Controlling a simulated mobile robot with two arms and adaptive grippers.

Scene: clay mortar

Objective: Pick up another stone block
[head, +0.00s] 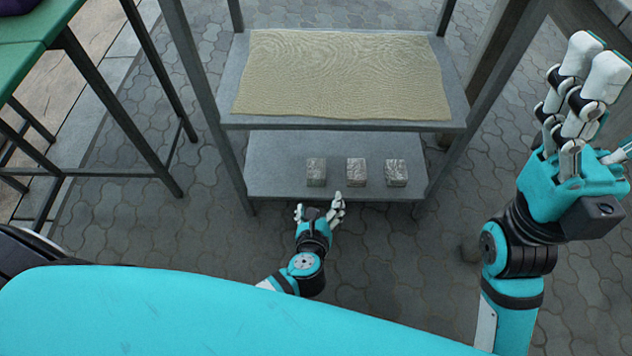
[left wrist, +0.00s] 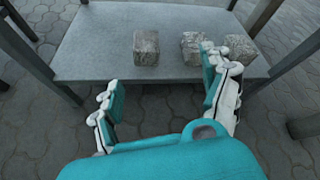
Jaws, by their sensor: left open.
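Three grey stone blocks stand in a row on the lower shelf: a left block (head: 316,172), a middle block (head: 357,172) and a right block (head: 396,173). My left gripper (head: 319,208) is open and empty at the shelf's front edge, just short of the left block. In the left wrist view the left block (left wrist: 146,48) shows beyond the gap between the spread fingers. There the middle block (left wrist: 191,46) and right block (left wrist: 238,48) are partly covered by the right-hand finger. My right gripper (head: 590,105) is raised at the right, away from the blocks, with its fingers pointing up.
The lower shelf (head: 275,155) has bare room left of the blocks. The upper shelf (head: 340,126) with a beige mat (head: 340,75) hangs above them. Metal rack posts (head: 205,95) stand on both sides. A green table (head: 30,45) is at the left.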

